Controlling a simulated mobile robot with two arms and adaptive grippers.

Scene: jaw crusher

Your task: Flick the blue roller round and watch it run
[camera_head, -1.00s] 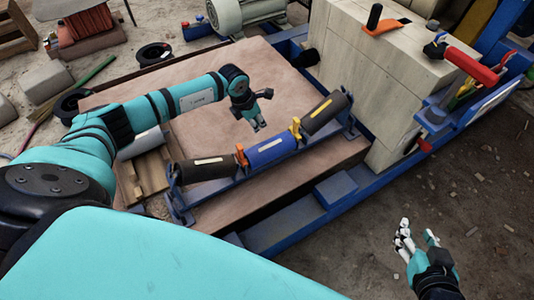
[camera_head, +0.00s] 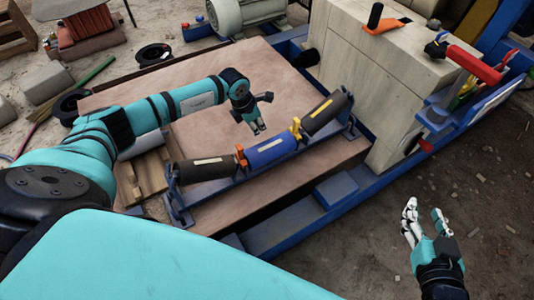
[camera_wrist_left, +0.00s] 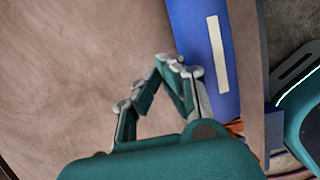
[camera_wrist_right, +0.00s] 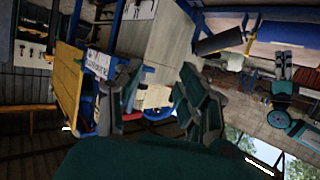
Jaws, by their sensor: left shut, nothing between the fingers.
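The blue roller (camera_head: 271,152) with a pale stripe sits in the middle of a three-roller frame, between two dark rollers. It also shows in the left wrist view (camera_wrist_left: 208,50). My left gripper (camera_head: 258,131) is shut and empty, its fingertips just behind the blue roller in the head view. In the left wrist view its fingertips (camera_wrist_left: 184,68) are close beside the roller's edge; I cannot tell whether they touch. My right gripper (camera_head: 427,212) is open and empty, away to the right over the ground. Its spread fingers show in the right wrist view (camera_wrist_right: 158,88).
The dark rollers (camera_head: 207,169) and (camera_head: 325,113) flank the blue one, with an orange bracket (camera_head: 241,156) and a yellow bracket (camera_head: 296,127) between them. A flat brown board (camera_head: 190,75) lies behind. A tall pale block (camera_head: 367,70) stands at the right.

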